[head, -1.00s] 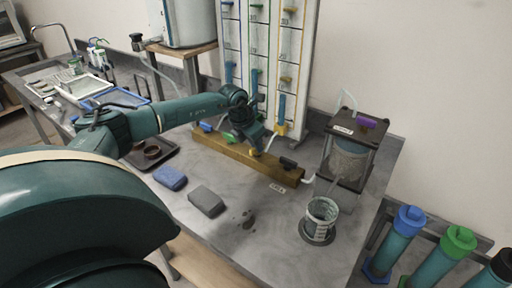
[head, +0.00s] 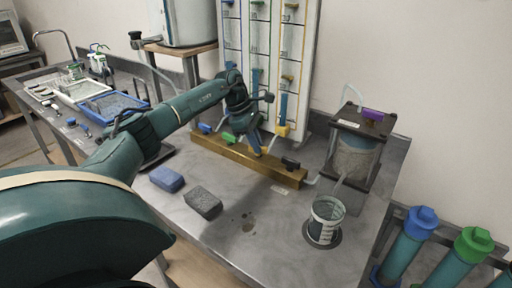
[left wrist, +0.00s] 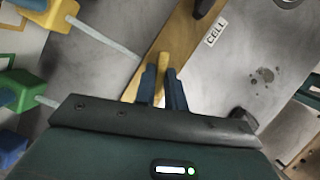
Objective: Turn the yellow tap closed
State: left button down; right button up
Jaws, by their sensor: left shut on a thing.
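The yellow tap (left wrist: 162,70) is on the wooden block (head: 225,149), between the green tap (head: 229,138) and the black tap (head: 290,163). My left gripper (head: 259,147) reaches down to the block there and mostly hides the yellow tap in the head view. In the left wrist view my left gripper (left wrist: 160,86) has its two blue-grey fingers on either side of the yellow handle, shut on it. The handle runs roughly lengthwise between the fingers. The tap's base is hard to make out. My right gripper is in neither view.
The blue tap (head: 205,128) sits at the block's left end. A clear cell (head: 354,158) and a cup (head: 325,219) stand to the right. A blue sponge (head: 166,178) and a grey sponge (head: 203,202) lie in front. A panel (head: 270,50) rises behind.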

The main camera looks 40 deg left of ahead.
pick_arm(q)
jog(key=m+g+b, duration=0.1)
jog(key=m, duration=0.1)
jog(key=shift+w+m, duration=0.15)
jog(key=shift+m, duration=0.25)
jog(key=shift+m+h+b, duration=0.3)
jog(key=shift+m+b, duration=0.05)
jog(key=shift+m, duration=0.35)
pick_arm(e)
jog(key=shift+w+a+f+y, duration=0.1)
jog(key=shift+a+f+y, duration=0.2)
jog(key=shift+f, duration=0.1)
pick_arm(q)
jog(key=shift+r+g, duration=0.1)
jog(key=shift+g, duration=0.2)
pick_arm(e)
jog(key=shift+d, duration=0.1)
pick_arm(q)
jog(key=c, duration=1.5)
grip_release()
jog(key=shift+o, duration=0.2)
